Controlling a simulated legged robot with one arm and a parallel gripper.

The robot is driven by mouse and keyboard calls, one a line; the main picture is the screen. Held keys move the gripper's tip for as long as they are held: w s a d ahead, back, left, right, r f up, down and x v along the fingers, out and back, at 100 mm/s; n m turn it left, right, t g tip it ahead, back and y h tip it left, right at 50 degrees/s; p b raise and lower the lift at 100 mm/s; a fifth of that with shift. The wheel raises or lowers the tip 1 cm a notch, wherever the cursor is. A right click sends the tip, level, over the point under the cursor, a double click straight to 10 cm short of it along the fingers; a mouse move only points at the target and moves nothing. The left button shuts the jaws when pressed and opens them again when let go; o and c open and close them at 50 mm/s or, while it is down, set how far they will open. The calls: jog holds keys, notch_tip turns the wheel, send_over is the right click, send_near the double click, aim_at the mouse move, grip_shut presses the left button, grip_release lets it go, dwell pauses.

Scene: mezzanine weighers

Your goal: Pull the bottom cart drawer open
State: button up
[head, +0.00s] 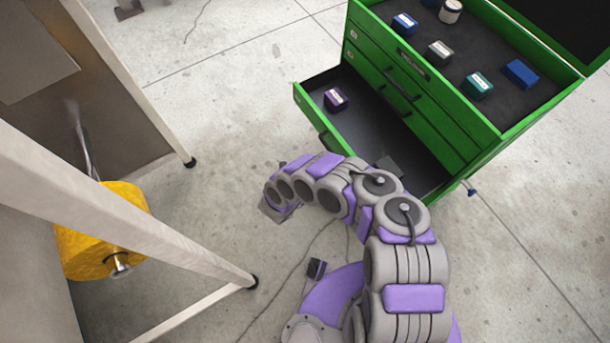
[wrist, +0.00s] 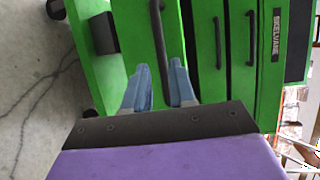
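The green cart (head: 412,100) stands at the upper right in the head view. Its bottom drawer (head: 308,104) is pulled out, showing a dark interior with a small purple box (head: 335,99). In the wrist view, the bottom drawer's front (wrist: 137,30) carries a dark bar handle (wrist: 157,35). My gripper (wrist: 160,66) has its two blue-grey fingers apart, one on either side of the handle's line. A visible gap remains between fingers and bar; contact cannot be made out. In the head view, my arm hides the fingertips and part of the drawer front.
Several small boxes and a white jar (head: 450,11) sit in the cart's top tray. The upper drawers (head: 385,75) are shut. At left stands a pale metal frame (head: 150,232) with a yellow roll (head: 100,240). Bare concrete floor (head: 235,105) lies between frame and cart.

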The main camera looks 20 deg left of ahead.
jog(key=v, duration=1)
jog(key=shift+s+p, duration=0.2)
jog(key=shift+p, duration=0.1)
jog(key=shift+w+a, duration=0.1)
